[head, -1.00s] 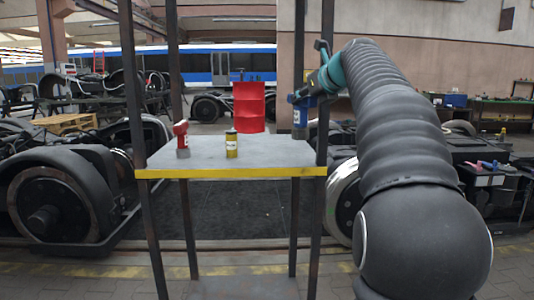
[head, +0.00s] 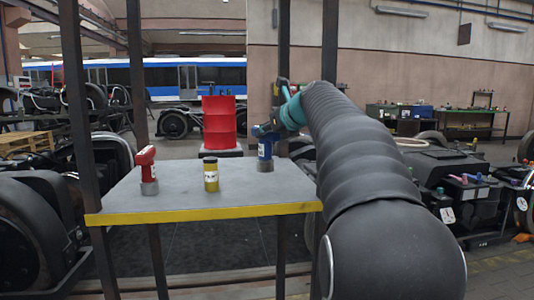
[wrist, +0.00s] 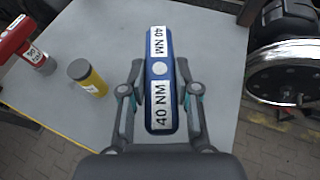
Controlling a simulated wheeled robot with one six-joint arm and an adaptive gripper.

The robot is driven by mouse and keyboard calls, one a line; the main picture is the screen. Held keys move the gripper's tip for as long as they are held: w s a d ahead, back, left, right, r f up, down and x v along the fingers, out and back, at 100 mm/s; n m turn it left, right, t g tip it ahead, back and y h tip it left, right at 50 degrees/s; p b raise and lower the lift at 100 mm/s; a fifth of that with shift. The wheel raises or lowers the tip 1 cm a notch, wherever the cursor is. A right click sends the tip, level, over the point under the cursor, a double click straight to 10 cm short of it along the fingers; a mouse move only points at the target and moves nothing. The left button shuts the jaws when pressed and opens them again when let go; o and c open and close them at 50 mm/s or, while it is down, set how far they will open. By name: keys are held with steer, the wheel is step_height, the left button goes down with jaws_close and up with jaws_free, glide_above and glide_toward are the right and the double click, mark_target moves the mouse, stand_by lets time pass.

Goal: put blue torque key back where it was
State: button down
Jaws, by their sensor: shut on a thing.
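The blue torque key (head: 264,148) is upright in the jaws of my gripper (head: 272,128), at the back right of the grey table (head: 235,198). I cannot tell whether its base touches the tabletop. In the wrist view, the key (wrist: 161,110) with its "40 NM" labels lies between the two fingers of my gripper (wrist: 160,88), which are shut on it. A red torque key (head: 147,170) stands at the table's left, and also shows in the wrist view (wrist: 18,38). A yellow can (head: 211,175) stands between the two keys, apart from both.
Dark posts rise at the table's corners, one (head: 329,45) close to my arm. A red drum (head: 219,122) stands behind the table. Bogies with wheels (wrist: 288,75) flank the table. The tabletop's middle and front right are clear.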

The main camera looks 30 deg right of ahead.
mark_target(270, 147)
steer(key=shift+s+f+b, duration=0.1)
steer(key=shift+f+b, duration=0.55)
steer(key=shift+f, duration=1.65)
steer(key=shift+f, duration=0.1)
steer(key=c, duration=0.8)
jaws_free()
steer(key=shift+f, duration=0.1)
steer(key=shift+c, duration=0.2)
steer(key=shift+s+d+r, duration=0.1)
steer(key=shift+r, duration=0.15)
steer(key=v, duration=1.1)
steer(key=shift+s, duration=0.35)
steer(key=shift+r, duration=0.1)
